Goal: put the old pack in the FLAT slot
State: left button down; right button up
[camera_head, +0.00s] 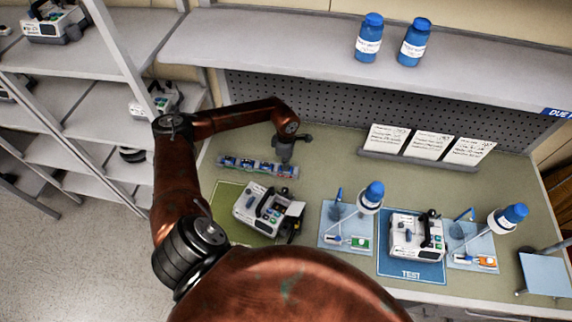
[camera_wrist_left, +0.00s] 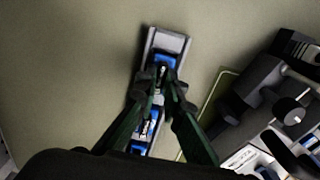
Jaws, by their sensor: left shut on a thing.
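A narrow grey rack (camera_head: 222,164) with several blue packs (camera_head: 246,165) lies at the back left of the bench. My left gripper (camera_head: 285,160) reaches down over the right end of this rack. In the left wrist view, the gripper (camera_wrist_left: 163,92) is shut on a blue pack (camera_wrist_left: 165,62) near the far end of the rack (camera_wrist_left: 178,43). More blue packs sit in the rack behind the fingers. The fingers hide part of the held pack. I cannot read a FLAT label or tell whether the pack is clear of its slot. My right gripper is not in view.
A white pump (camera_head: 262,208) stands on a green mat in front of the rack. Another pump (camera_head: 412,236) stands on the blue TEST mat (camera_head: 411,274), between two light-blue trays with blue-capped bottles. Cards (camera_head: 428,145) lean at the back.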

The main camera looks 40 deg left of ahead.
pick_arm(q)
jog(key=c, duration=2)
grip_release()
jog(key=shift+o, duration=0.2)
jog(key=shift+o, duration=0.3)
jog(key=o, duration=0.3)
jog(key=shift+r, duration=0.1)
